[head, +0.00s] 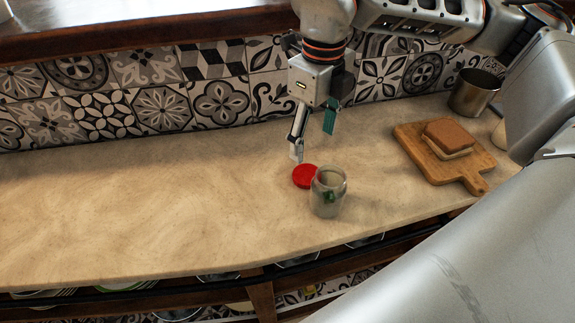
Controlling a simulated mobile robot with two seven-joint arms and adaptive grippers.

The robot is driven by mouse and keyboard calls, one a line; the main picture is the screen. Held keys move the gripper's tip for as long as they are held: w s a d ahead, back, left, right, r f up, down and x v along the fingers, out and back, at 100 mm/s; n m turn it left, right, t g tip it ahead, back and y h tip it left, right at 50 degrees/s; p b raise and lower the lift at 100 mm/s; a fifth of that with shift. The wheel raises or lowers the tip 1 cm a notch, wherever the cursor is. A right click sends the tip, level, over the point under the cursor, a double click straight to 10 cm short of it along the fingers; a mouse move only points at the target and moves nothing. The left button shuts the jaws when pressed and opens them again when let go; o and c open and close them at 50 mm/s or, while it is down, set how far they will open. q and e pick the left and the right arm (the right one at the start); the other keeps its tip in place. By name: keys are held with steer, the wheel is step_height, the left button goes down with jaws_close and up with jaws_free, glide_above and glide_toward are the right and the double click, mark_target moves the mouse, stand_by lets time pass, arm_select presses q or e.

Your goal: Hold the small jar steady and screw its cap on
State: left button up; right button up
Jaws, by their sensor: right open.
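The small glass jar (328,198) stands upright and uncapped on the counter, with a small dark green patch on its front. The red cap (303,176) lies flat on the counter just behind and left of the jar. The jar overlaps its right edge in the picture, so I cannot tell whether they touch. My right gripper (314,138) is open and empty, pointing down above the cap and jar. One finger reaches low near the cap's back edge; the other, with a teal pad, is to its right. My left gripper is not in view.
A wooden board (421,160) with a sandwich (449,140) lies to the right, with a metal pot (474,96) behind it. The patterned tile wall (225,100) closes the back. The counter (150,205) is clear on the left; its front edge curves above lower shelves holding dishes.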

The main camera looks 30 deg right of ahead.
mark_target(309, 174)
step_height(309, 174, down, 2)
steer(key=shift+w+f+b, duration=0.1)
steer(key=shift+f+b, duration=0.05)
steer(key=shift+b, duration=0.25)
steer(key=shift+w, duration=0.15)
steer(key=shift+s, duration=0.2)
steer(key=shift+w+f, duration=0.1)
steer(key=shift+f, duration=1.15)
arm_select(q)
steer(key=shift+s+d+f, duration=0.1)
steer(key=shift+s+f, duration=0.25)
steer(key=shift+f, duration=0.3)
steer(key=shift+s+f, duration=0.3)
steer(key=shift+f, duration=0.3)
arm_select(e)
steer(key=shift+f, duration=0.1)
